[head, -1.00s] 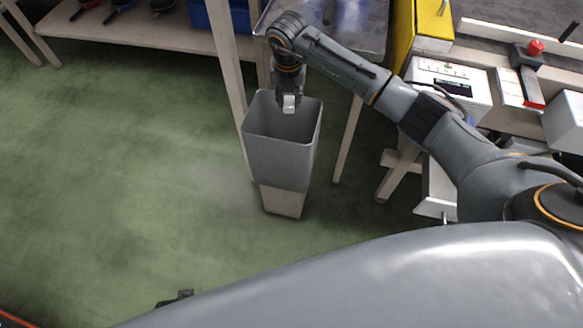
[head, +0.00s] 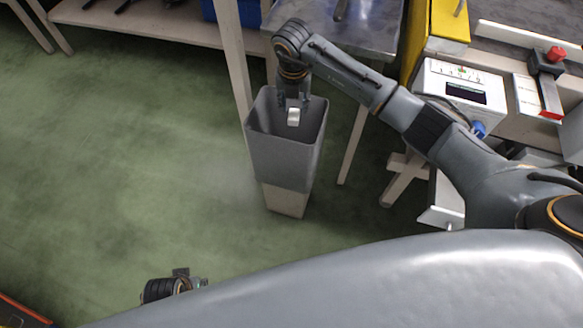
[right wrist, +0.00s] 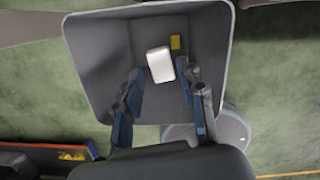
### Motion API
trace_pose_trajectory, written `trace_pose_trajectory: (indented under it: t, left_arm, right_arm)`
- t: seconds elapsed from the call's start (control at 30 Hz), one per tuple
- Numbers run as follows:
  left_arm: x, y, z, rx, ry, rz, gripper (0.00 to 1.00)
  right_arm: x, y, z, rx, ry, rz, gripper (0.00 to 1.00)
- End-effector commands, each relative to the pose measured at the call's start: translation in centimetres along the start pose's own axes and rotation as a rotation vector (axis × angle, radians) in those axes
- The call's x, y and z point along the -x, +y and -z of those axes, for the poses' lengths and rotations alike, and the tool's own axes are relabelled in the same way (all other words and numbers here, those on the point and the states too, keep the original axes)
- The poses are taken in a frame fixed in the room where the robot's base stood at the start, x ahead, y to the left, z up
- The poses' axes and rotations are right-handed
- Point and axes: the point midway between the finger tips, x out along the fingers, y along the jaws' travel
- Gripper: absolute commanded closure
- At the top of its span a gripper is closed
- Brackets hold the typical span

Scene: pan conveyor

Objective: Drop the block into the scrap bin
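The block (head: 293,116) is small and white. It is over the mouth of the grey scrap bin (head: 283,160), just below the right fingertips. My right gripper (head: 293,101) points down over the bin with its fingers spread. In the right wrist view, the block (right wrist: 160,64) shows between and beyond the open fingertips (right wrist: 160,75), with a gap on the left; the bin's rim (right wrist: 72,50) surrounds it. Whether the right finger still touches it is unclear. Part of my left gripper (head: 190,283) shows at the bottom of the head view; its fingers cannot be made out.
A metal-topped table (head: 365,30) and a wooden shelf (head: 150,32) stand behind the bin. A control box (head: 455,90) is on the bench at right. Green floor (head: 120,150) left of the bin is clear.

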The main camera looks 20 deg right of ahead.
Motion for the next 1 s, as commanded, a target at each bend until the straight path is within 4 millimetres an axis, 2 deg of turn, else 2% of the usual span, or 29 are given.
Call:
trace_pose_trajectory:
  t: [0.33, 0.47, 0.8, 1.0]
  left_arm:
    - [-0.1, 0.0, 0.0, 0.0, 0.0, 0.0, 0.67]
    - [-0.1, 0.0, 0.0, 0.0, 0.0, 0.0, 0.67]
    - [-0.1, 0.0, 0.0, 0.0, 0.0, 0.0, 0.67]
    - [-0.1, 0.0, 0.0, 0.0, 0.0, 0.0, 0.67]
  right_arm:
    - [0.1, 0.0, 0.0, 0.0, 0.0, 0.0, 0.46]
    - [1.1, 0.0, -0.1, 0.0, -0.002, -0.001, 0.46]
    - [8.0, 0.0, -0.2, 0.0, -0.004, -0.002, 0.46]
    - [11.0, 0.0, -0.1, -0.001, -0.001, -0.001, 0.46]
